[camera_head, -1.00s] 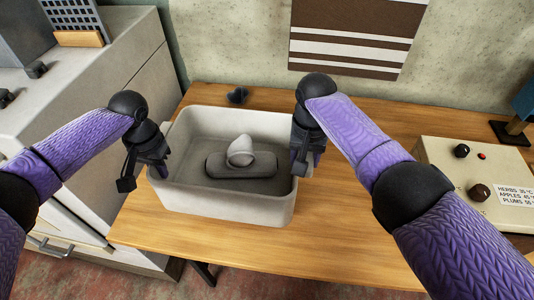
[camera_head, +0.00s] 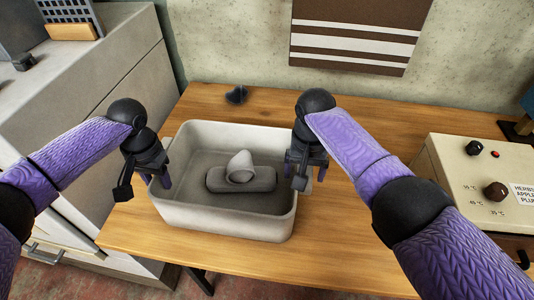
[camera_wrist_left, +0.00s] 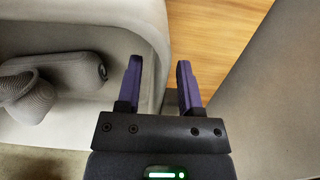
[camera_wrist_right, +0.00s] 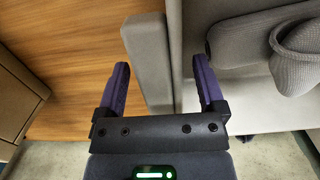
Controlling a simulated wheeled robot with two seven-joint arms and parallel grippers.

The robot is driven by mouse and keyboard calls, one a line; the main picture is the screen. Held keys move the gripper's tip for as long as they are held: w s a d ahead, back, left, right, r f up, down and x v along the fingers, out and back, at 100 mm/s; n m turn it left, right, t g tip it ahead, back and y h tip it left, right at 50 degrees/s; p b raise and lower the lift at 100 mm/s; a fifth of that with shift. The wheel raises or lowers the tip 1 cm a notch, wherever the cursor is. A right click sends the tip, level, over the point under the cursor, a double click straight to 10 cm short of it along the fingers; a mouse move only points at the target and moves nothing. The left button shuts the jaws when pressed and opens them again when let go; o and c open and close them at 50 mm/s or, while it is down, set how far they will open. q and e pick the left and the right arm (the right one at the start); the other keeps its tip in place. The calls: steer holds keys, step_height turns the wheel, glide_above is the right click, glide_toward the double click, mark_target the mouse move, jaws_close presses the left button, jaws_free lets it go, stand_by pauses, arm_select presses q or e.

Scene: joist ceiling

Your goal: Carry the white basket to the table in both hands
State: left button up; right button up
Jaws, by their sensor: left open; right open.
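The white basket (camera_head: 222,220) sits upright on the wooden table (camera_head: 330,250). A grey rounded object (camera_head: 240,180) lies inside it, with a ribbed knob on a flat oblong body. My left gripper (camera_head: 152,184) is open at the basket's left end. In the left wrist view its fingers (camera_wrist_left: 160,68) are either side of the basket's end wall (camera_wrist_left: 152,30). My right gripper (camera_head: 308,182) is open at the right end. In the right wrist view its fingers (camera_wrist_right: 162,75) are either side of a grey block (camera_wrist_right: 148,60) along the wall; contact cannot be told.
A cream control box (camera_head: 470,180) with knobs stands on the table at the right. A small dark object (camera_head: 237,95) lies behind the basket. A grey cabinet (camera_head: 90,90) stands close on the left. The table in front of the basket is bare.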

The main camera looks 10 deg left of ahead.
arm_select(q)
steer(key=r, duration=1)
steer(key=shift+w+r, duration=0.1)
steer(key=shift+w, duration=0.2)
steer(key=shift+r, duration=0.25)
arm_select(e)
steer(key=shift+r, duration=0.15)
step_height(320, 180, up, 12)
steer(key=shift+w, duration=0.3)
arm_select(q)
steer(key=shift+s, duration=0.1)
arm_select(e)
steer(key=shift+f, duration=0.25)
